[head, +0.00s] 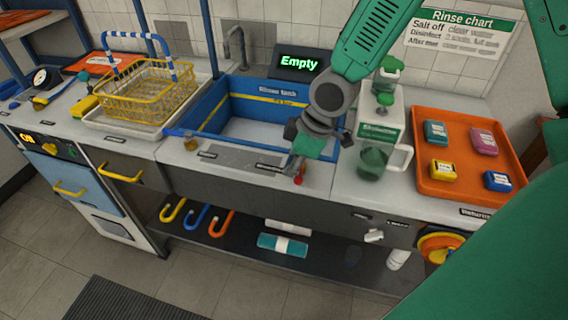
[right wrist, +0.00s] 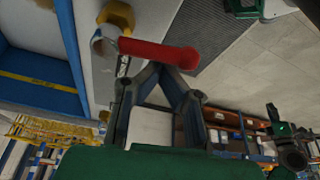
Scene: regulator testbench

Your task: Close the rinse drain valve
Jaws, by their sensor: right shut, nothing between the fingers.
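The drain valve has a red lever (head: 299,180) at the front edge of the counter, below the blue rinse tank (head: 222,120). In the right wrist view the red lever (right wrist: 160,53) lies roughly crosswise, joined at its left end to a pale and yellow valve body (right wrist: 116,18). My right gripper (head: 299,167) is shut and empty, just above the lever in the head view. In the right wrist view its fingertips (right wrist: 160,66) meet right beside the lever's middle. I cannot tell whether they touch it.
A display (head: 300,64) behind the tank reads "Empty". A white dispenser box (head: 379,125) and a green jug (head: 372,163) stand right of my right gripper. An orange tray (head: 463,150) with several small boxes is farther right. A yellow basket (head: 147,92) stands left of the tank.

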